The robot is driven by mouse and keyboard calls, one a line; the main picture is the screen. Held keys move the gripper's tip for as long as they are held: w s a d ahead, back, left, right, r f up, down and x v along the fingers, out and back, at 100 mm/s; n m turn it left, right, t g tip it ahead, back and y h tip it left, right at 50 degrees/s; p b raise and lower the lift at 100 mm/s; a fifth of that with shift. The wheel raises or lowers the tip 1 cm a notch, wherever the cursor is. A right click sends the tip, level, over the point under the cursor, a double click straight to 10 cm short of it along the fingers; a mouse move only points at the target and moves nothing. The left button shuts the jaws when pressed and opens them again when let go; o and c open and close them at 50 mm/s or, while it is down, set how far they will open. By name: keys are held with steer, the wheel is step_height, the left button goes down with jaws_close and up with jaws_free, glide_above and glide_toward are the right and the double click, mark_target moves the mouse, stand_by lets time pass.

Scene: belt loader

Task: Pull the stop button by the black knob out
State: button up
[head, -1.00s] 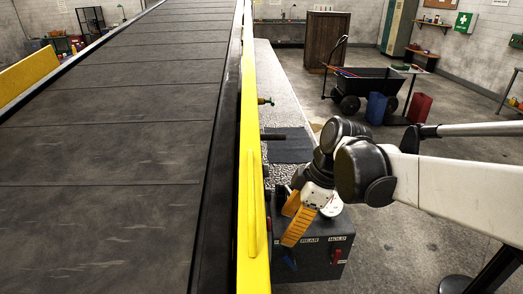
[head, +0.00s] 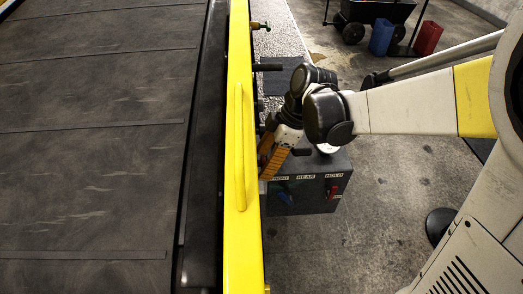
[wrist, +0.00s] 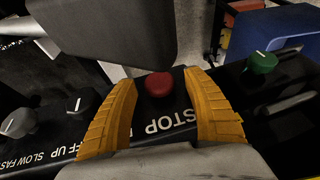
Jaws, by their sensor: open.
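The red stop button (wrist: 159,86) sits on a black control panel, beside white STOP lettering that reads upside down in the wrist view. A black knob (wrist: 80,106) with a white mark is on the panel left of it. My gripper (wrist: 160,76) is open, with one orange finger on each side of the button. I cannot tell whether either finger touches it. In the head view, my gripper (head: 270,166) is beside the yellow rail, above a dark lever box. The stop button is hidden there.
The yellow rail (head: 240,190) and conveyor belt (head: 90,160) are at left. The lever box (head: 310,198) has a red lever (head: 333,192).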

steer(key=shift+a+f, duration=0.1)
steer(key=shift+f, duration=0.1)
steer(key=shift+c, duration=0.2)
jaws_close()
steer(key=shift+d, duration=0.95)
steer(key=shift+o, duration=0.2)
jaws_free()
steer(key=v, duration=1.2)
